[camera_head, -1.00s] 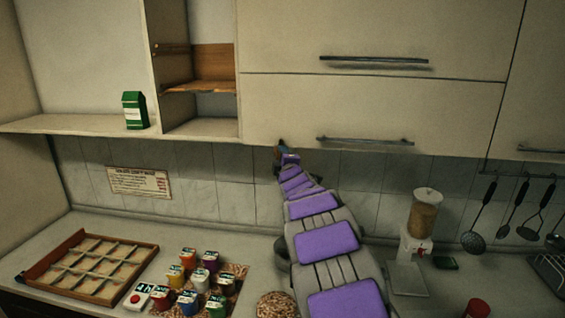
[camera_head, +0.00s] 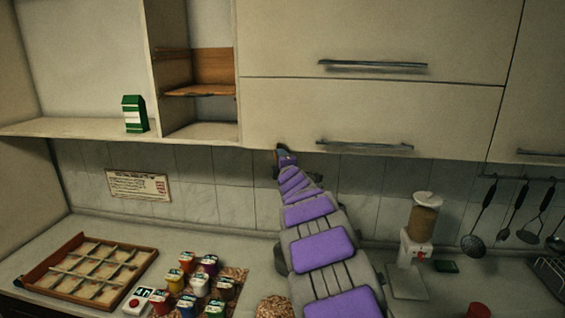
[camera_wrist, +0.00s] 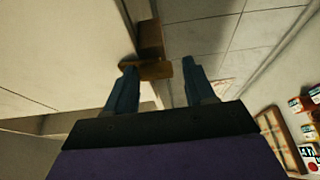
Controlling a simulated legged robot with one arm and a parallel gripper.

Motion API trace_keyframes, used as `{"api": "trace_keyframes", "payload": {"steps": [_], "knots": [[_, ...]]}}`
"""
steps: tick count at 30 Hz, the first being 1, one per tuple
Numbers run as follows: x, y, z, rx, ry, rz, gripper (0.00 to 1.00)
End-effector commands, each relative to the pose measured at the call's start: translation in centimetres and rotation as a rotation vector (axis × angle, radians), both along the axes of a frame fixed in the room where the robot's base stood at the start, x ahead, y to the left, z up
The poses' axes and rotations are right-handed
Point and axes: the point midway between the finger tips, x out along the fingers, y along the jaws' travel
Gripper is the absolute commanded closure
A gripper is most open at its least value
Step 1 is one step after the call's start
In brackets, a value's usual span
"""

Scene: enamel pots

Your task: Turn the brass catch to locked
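The brass catch (camera_wrist: 151,70) shows in the wrist view as a brownish crosswise bar below a darker brown block (camera_wrist: 150,37), at the underside edge of the cabinet. My gripper (camera_wrist: 159,67) has two blue fingers, spread apart. The bar lies between the fingertips, close to the left one; I cannot tell whether they touch. In the head view, my gripper (camera_head: 283,151) is at the lower edge of the wall cabinet (camera_head: 370,118), and the catch there is too small and covered to make out. Which way it is turned relative to locked cannot be read.
A green carton (camera_head: 134,114) stands on the left shelf. Below are a wooden divided tray (camera_head: 146,254), several colourful small pots (camera_head: 190,284) and a dispenser (camera_head: 417,245). Utensils (camera_head: 474,240) hang at right. Cabinet handles (camera_head: 365,145) stick out near my arm.

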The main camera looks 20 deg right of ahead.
Motion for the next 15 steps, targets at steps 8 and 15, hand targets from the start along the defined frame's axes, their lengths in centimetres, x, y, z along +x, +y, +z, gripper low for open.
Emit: {"api": "trace_keyframes", "payload": {"steps": [8, 15], "knots": [[-0.22, -0.14, 0.27, 0.002, -0.005, 0.0, 0.32], [-0.6, -0.1, 0.38, 0.003, -0.008, 0.001, 0.32]]}}
